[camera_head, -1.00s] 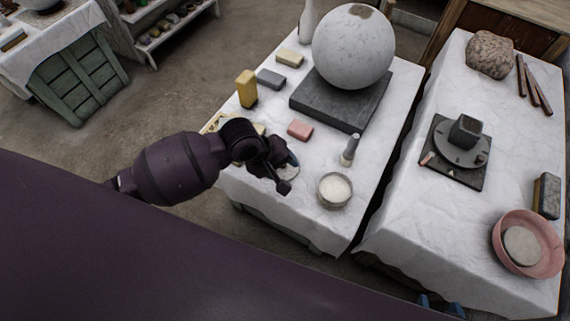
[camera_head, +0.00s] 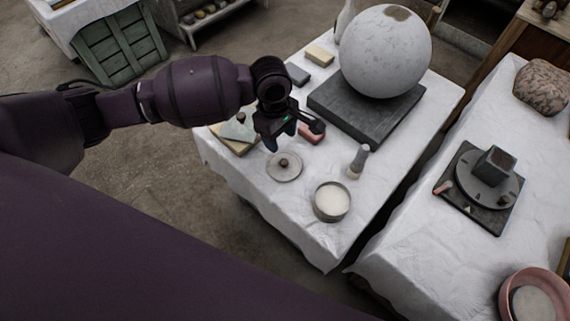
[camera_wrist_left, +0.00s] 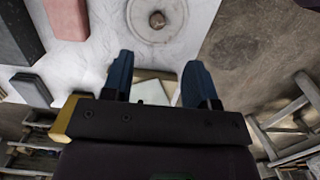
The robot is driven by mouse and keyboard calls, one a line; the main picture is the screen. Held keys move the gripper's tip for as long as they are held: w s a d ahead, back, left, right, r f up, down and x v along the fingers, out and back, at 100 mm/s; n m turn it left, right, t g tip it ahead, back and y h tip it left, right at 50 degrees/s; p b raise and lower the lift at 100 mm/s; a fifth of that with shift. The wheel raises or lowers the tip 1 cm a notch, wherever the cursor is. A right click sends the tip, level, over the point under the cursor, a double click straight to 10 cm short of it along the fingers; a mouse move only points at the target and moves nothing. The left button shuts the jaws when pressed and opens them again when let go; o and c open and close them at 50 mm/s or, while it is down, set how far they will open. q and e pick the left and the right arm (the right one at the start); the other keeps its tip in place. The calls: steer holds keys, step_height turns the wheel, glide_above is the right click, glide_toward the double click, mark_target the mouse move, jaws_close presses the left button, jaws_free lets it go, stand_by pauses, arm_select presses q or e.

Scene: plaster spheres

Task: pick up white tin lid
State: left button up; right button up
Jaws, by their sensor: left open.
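The white tin lid (camera_head: 285,167) is a flat pale disc with a small dark knob, lying on the white table cloth near the left front edge. It also shows at the top of the left wrist view (camera_wrist_left: 157,20), beyond the fingertips. My left gripper (camera_head: 281,137) is open and empty, just behind the lid in the head view and apart from it. In the left wrist view its two blue fingers (camera_wrist_left: 158,75) are spread with nothing between them. My right gripper is not in view.
An open round tin (camera_head: 332,202) with white contents and a short upright tool (camera_head: 358,161) stand right of the lid. A large plaster sphere (camera_head: 386,52) sits on a dark slab (camera_head: 343,119). Cloth in front of the lid is clear.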

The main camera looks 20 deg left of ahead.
arm_select(q)
steer(key=b, duration=0.2)
glide_above(284, 162)
steer(key=f, duration=0.5)
steer(key=shift+s+a+f, duration=0.1)
steer(key=shift+a, duration=0.25)
steer(key=shift+f, duration=0.3)
steer(key=shift+d+f, duration=0.1)
steer(key=shift+f, duration=0.05)
step_height(284, 162, down, 4)
steer(key=b, duration=0.3)
steer(key=shift+d+f, duration=0.1)
steer(key=shift+f, duration=0.3)
steer(key=shift+w+d+r, duration=0.1)
steer(key=shift+w+r, duration=0.1)
steer(key=c, duration=0.8)
steer(key=shift+c, duration=0.8)
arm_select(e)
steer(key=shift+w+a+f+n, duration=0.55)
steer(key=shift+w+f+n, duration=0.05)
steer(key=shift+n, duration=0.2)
